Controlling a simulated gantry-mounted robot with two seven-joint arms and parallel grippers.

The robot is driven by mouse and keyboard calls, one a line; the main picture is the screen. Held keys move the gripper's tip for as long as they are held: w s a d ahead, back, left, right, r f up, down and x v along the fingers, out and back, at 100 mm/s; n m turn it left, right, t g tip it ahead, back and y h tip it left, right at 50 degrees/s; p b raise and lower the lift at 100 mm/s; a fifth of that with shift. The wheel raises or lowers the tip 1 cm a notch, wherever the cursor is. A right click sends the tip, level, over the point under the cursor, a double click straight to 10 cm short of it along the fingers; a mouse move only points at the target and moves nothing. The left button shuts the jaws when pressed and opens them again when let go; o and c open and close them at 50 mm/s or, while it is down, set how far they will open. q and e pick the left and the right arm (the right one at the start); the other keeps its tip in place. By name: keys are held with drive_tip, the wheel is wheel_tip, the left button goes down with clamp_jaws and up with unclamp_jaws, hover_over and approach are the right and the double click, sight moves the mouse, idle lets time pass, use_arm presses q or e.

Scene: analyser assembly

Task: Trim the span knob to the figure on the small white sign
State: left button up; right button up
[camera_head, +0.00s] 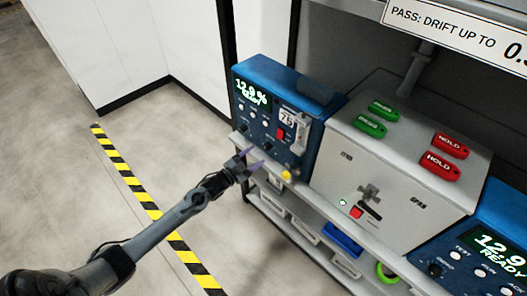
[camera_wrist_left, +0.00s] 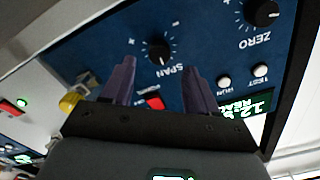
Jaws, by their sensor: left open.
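The blue analyser (camera_head: 313,148) at the left of the bench has a green display (camera_head: 252,95) that appears to read 12.9 % READY. A small white sign (camera_head: 287,118) on its face seems to show 75, in small print. The black span knob (camera_wrist_left: 159,52), labelled SPAN, shows in the left wrist view with the zero knob (camera_wrist_left: 262,13) to its right. My left gripper (camera_head: 247,155) is open and empty in front of the panel's lower part. In the left wrist view its fingers (camera_wrist_left: 155,75) point toward the span knob, one on either side in the picture. My right gripper is out of view.
A red switch (camera_head: 281,133) and a yellow knob (camera_head: 286,175) are near the gripper. The floor at left is clear.

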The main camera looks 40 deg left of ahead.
sight(265, 149)
use_arm(q)
drive_tip(key=shift+w+d+b, duration=0.15)
drive_tip(key=shift+w+b, duration=0.1)
drive_tip(key=shift+w, duration=1.15)
drive_tip(key=shift+w+d+b, duration=0.15)
drive_tip(key=shift+w+b, duration=0.1)
drive_tip(key=shift+w, duration=1.1)
drive_tip(key=shift+c, duration=0.2)
drive_tip(key=c, duration=1)
